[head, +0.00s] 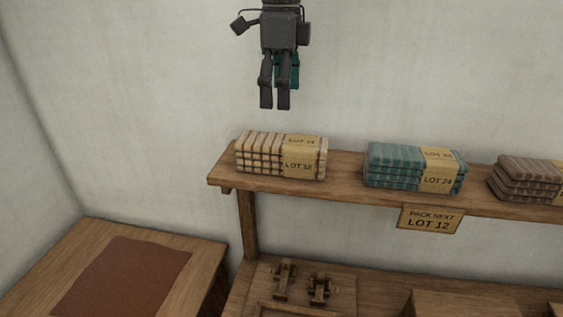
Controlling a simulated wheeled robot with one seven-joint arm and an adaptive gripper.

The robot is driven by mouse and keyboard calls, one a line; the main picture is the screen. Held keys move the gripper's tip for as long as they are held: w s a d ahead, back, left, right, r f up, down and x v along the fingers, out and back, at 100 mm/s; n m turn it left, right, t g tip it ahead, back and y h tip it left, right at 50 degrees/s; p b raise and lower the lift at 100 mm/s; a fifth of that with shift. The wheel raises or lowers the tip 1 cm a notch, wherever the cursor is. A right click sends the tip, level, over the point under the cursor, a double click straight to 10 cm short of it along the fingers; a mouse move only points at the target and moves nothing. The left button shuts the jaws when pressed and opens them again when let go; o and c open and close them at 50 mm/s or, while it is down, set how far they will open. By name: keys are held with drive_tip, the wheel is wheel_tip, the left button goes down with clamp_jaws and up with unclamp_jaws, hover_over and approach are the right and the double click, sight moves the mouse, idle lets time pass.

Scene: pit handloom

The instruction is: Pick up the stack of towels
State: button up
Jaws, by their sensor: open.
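Three stacks of folded striped towels lie in a row on a wooden shelf (345,193). The left stack (260,155) is cream and brown, with a tan band reading what looks like LOT 12. The middle stack (400,168) is teal, with a band that looks like LOT 24. The right stack (520,178) is brownish mauve and cut off by the picture's edge, its label unreadable. A hanging sign (430,219) on the shelf front reads PACK NEXT LOT 12. My gripper (275,104) is open and empty, pointing down, and appears above the left stack without touching it.
A wooden table (206,259) with a reddish-brown mat (125,278) stands at lower left. Below the shelf, small wooden devices (300,282) sit on a lower surface, beside a wooden box (465,304). A pale wall (140,110) stands behind. Gaps separate the stacks.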

sight(281, 146)
drive_tip(key=shift+s+f+p, duration=0.15)
drive_tip(key=shift+f+p, duration=1.3)
drive_tip(key=shift+f, duration=3.9)
drive_tip(key=c, duration=1.2)
